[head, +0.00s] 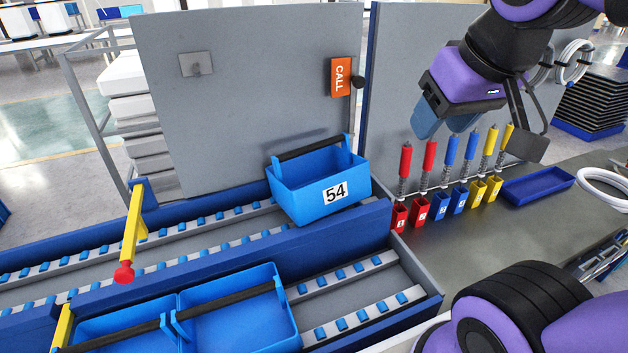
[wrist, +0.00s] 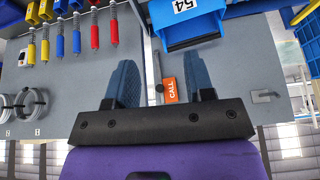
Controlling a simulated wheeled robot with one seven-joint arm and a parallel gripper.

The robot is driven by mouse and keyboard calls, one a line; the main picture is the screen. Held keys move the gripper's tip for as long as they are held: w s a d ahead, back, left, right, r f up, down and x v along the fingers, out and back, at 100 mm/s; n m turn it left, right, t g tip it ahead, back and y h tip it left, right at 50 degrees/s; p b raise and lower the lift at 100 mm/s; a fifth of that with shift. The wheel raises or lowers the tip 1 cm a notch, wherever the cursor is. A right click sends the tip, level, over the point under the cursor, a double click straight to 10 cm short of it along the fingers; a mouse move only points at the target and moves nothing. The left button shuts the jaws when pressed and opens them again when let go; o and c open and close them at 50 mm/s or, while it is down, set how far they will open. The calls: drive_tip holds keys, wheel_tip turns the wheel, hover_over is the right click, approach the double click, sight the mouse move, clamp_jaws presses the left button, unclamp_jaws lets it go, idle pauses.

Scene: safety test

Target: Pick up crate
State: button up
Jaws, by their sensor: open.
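The blue crate marked 54 (head: 332,202) stands upright on the back roller lane against the grey panel, its black handle (head: 310,148) raised across the top. In the wrist view, part of the crate (wrist: 187,30) shows at the top, upside down, beyond the fingers. Two more blue crates (head: 262,300) with dark handles sit on the front lane at the lower left, partly cut off by the frame. My gripper (head: 430,122) is open and empty, up and to the right of crate 54. Its two blue-grey fingers (wrist: 161,85) stand wide apart in the wrist view.
An orange CALL sign (head: 340,77) is on the panel above crate 54. Several coloured tools (head: 450,155) stand over small numbered bins below my gripper. A blue tray (head: 538,187) lies right of them.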

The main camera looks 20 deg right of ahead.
drive_tip(key=m+g, duration=0.1)
drive_tip(key=m, duration=1.5)
approach(316, 144)
drive_tip(key=x, duration=0.2)
drive_tip(key=shift+y, duration=0.3)
drive_tip(key=shift+x, duration=5.4)
drive_tip(key=shift+d, duration=0.2)
clamp_jaws()
